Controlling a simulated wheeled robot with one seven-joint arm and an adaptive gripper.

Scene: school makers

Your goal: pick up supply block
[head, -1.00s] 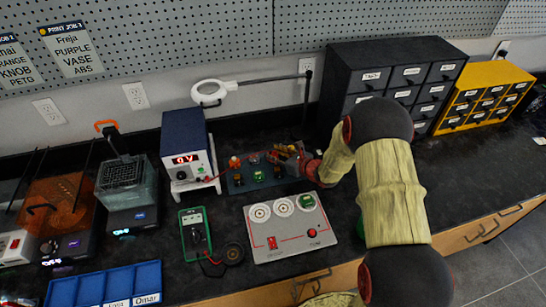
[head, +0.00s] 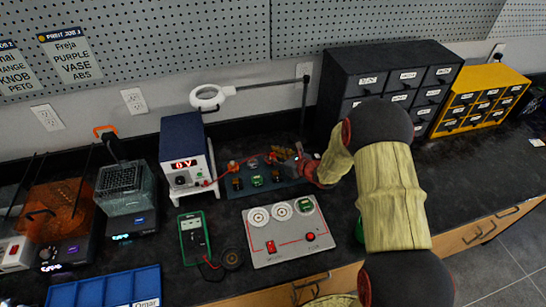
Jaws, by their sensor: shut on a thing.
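My gripper (head: 288,158) is at the right end of a dark tray (head: 245,190) in the middle of the bench. Its jaws are shut on a small block that is largely hidden by the fingers, so I cannot read its label. Several small blocks with orange, red and green tops stand on the tray to the left of the gripper, among them an orange-topped block (head: 233,166) and a green-topped block (head: 257,180). My arm comes in from the right and hides part of the bench.
A blue and white power unit (head: 185,148) stands left of the tray, with a red lead. A grey panel (head: 285,253) with round sockets lies in front, beside a green multimeter (head: 193,238). A lamp (head: 208,97) overhangs the back. Black drawers (head: 350,85) stand behind my arm.

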